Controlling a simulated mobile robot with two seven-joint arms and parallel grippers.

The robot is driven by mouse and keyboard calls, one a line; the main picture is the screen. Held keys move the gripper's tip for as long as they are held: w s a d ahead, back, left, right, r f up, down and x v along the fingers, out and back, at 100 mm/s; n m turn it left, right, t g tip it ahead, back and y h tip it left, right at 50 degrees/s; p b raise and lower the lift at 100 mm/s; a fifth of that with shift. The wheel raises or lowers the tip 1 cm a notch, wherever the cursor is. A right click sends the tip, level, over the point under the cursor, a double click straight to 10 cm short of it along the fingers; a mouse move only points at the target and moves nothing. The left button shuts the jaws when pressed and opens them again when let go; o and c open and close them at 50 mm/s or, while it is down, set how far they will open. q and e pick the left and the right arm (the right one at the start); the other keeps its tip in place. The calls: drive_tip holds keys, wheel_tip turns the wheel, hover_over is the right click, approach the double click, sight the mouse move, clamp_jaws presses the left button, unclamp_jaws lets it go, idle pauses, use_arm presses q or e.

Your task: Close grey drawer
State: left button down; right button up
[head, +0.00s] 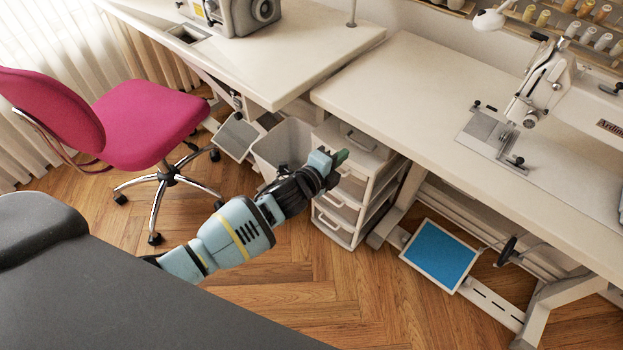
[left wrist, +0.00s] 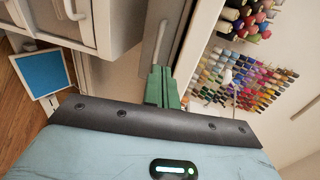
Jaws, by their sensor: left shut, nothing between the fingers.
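A pale drawer unit (head: 338,221) stands under the worktables, with several handled drawers stacked in its front. Its upper part, with a grey handle (head: 357,138), juts out near the table edge. In the left wrist view a grey panel with a pale handle (left wrist: 160,42) lies just beyond my fingertips; I take it for the grey drawer. How far it stands open I cannot tell. My left gripper (head: 341,158) is shut and empty, at the upper front of the unit. Its green fingers also show in the left wrist view (left wrist: 161,87); contact is unclear. My right gripper is out of view.
A grey bin (head: 281,147) stands left of the drawers. A pink chair (head: 143,122) is at the left. A blue-topped pedal (head: 440,255) sits under the right table (head: 420,95), which carries a sewing machine (head: 540,85). Wooden floor in front is clear.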

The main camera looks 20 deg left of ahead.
use_arm(q)
drive_tip(key=p+v, duration=0.1)
drive_tip(key=v, duration=0.7)
drive_tip(key=shift+s+a+f, duration=0.25)
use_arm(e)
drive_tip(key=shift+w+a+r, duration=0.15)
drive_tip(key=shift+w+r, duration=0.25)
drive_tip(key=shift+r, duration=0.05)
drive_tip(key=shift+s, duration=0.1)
